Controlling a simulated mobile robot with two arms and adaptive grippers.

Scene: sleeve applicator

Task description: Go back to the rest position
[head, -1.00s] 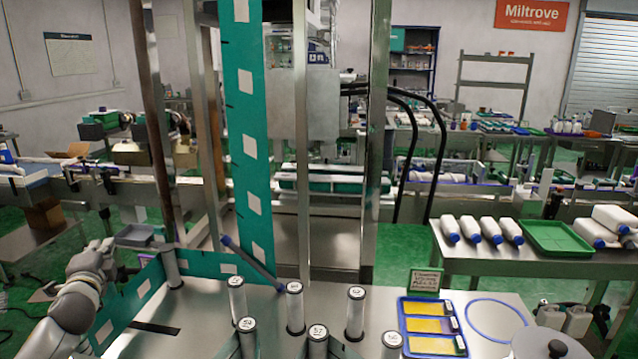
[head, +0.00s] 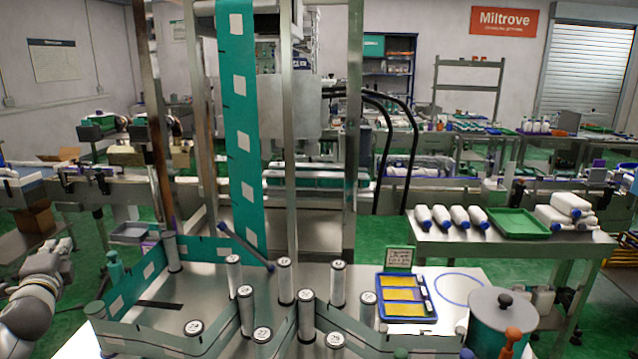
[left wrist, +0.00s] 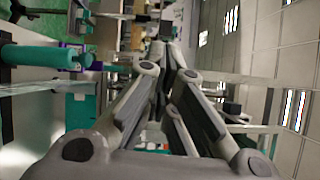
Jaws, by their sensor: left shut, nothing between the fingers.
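My left arm shows at the left edge of the head view, and its gripper (head: 62,246) is at the end of it, left of the worktable. The left wrist view shows this gripper (left wrist: 168,50) from behind, its fingers converged with nothing between them. The metal worktable (head: 215,277) of the sleeve applicator lies to its right, and the gripper is apart from it. A green sleeve web (head: 243,120) with white patches hangs down and runs around upright numbered rollers (head: 234,272). My right gripper is in neither view.
A blue tray (head: 379,300) with yellow strips and a metal pot (head: 502,325) stand at the right of the worktable. Behind is a table with white bottles (head: 458,216) and a green tray (head: 515,222). Green floor (head: 80,270) is clear beside the left arm.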

